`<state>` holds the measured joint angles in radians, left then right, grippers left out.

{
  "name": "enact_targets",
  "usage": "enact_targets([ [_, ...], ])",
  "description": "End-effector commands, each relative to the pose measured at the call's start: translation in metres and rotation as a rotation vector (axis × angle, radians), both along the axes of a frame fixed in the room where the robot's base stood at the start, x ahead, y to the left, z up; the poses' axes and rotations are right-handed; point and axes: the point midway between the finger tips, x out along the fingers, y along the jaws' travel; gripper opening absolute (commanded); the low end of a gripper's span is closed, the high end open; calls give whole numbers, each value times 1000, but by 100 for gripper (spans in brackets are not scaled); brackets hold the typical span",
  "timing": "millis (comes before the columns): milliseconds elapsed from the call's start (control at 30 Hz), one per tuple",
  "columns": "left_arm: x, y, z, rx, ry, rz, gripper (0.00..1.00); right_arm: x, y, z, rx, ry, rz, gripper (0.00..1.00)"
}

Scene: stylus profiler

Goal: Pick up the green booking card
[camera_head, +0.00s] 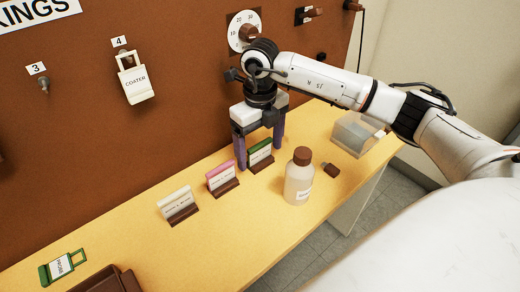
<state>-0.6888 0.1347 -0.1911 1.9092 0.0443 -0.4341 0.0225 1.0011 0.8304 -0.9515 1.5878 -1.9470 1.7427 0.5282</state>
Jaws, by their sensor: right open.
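The green booking card (261,149) stands upright in a small brown holder on the yellow bench, at the right end of a row of cards. My right gripper (259,152) points down over this card. It is open, with one dark finger to the left of the card and the other to its right. I cannot tell whether either finger touches the card. The pink card (220,174) and the white card (176,202) stand in their own holders to the left. My left gripper is not in view.
A bottle with a brown cap (299,178) stands close to the right of the card row, beside a small brown object (332,170). A clear box (354,134) is farther right. A green-framed tag (62,266) lies front left. The brown panel (150,120) rises behind.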

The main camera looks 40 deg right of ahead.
Motion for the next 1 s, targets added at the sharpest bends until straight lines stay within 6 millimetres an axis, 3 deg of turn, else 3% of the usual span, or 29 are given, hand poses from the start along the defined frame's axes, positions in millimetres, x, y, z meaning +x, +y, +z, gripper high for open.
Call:
enact_targets([
  [133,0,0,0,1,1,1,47,0,0,0,0,0,0,80],
  [400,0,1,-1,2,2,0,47,0,0,0,1,0,0,37],
  [767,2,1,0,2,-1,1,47,1,1,5,2,-2,0,37],
  [1000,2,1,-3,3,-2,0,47,1,0,33,1,-4,-1,37],
])
